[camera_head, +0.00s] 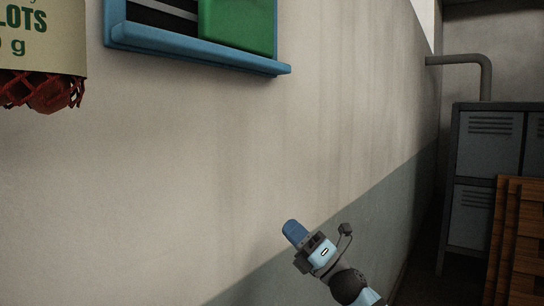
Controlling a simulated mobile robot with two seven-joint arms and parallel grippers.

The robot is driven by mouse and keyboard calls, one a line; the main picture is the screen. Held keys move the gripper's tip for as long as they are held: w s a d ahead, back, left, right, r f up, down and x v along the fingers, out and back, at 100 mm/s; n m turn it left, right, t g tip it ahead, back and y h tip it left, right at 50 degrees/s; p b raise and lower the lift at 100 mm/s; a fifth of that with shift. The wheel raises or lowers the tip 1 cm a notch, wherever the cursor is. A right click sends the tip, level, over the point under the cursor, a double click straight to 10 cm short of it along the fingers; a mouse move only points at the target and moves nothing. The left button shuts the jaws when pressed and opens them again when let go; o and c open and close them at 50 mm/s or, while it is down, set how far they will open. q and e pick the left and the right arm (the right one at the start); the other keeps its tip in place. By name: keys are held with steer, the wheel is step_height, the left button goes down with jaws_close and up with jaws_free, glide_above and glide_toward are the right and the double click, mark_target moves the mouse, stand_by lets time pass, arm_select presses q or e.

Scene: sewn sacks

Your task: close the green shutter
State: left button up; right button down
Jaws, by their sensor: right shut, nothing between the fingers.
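The green shutter (237,24) shows at the top of the head view, cut off by the picture's upper edge. It sits in a blue frame (190,47) on the wall and covers the right part of the opening. Left of it the opening is dark, with pale bands across it. My right gripper (295,232) is low in the middle of the view, well below and to the right of the frame. It is shut and empty, touching neither the shutter nor the frame. My left gripper is not in view.
A sign (42,38) with a red net sack (40,90) under it hangs at the upper left. Grey lockers (489,140) and wooden slatted pieces (520,240) stand at the right. A pipe (462,59) runs above the lockers. The wall (190,150) below the frame is bare.

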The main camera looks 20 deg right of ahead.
steer(key=s+d+r+n+g+y+b, duration=0.1)
steer(key=s+r+n+g, duration=0.3)
steer(key=r+n, duration=0.75)
steer(key=s+d+r+n+g+y+b, duration=0.1)
steer(key=s+d+r+n+g+b, duration=0.2)
steer(key=r+n, duration=0.85)
steer(key=s+r+n+g+y, duration=0.1)
steer(key=s+r+n+g, duration=0.45)
steer(key=r, duration=1.05)
steer(key=w+a+r+p, duration=0.1)
steer(key=a+r, duration=0.1)
steer(key=a, duration=0.4)
steer(key=w+a+r+n+t+p, duration=0.1)
steer(key=a+r+p, duration=0.1)
steer(key=a, duration=0.3)
steer(key=shift+w+a+r+p, duration=0.3)
steer(key=shift+w+a+r, duration=0.1)
steer(key=shift+r, duration=0.3)
steer(key=shift+s, duration=0.1)
